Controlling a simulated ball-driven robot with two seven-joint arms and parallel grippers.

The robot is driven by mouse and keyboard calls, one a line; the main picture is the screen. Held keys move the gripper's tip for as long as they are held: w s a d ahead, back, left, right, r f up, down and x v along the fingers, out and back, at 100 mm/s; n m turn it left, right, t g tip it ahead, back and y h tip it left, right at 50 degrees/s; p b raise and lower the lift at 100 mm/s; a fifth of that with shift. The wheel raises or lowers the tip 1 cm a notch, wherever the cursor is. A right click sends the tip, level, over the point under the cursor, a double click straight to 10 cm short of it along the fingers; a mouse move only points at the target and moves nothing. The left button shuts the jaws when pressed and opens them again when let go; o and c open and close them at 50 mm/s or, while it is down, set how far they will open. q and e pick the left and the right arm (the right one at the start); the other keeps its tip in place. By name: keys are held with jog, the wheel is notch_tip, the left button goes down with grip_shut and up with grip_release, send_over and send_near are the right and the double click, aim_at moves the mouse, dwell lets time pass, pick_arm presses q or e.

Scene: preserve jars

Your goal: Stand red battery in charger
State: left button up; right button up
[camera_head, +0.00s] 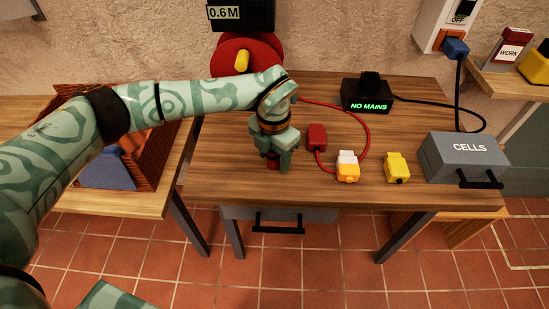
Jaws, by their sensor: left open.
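Another red block (317,137) stands just right of the gripper. A black unit (368,95), which looks like the charger, stands at the back of the table with a green "NO MAINS" display. My right gripper is not in view.
An orange-and-white piece (347,166) by a red cable and a yellow block (397,167) stand right of the gripper. A grey "CELLS" box (464,158) is at the right. The black lead runs toward a blue plug (456,47) below a switch reading "OFF" (460,17).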

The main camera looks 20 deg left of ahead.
pick_arm(q)
jog(key=shift+r, duration=0.1)
jog(key=c, duration=1.1)
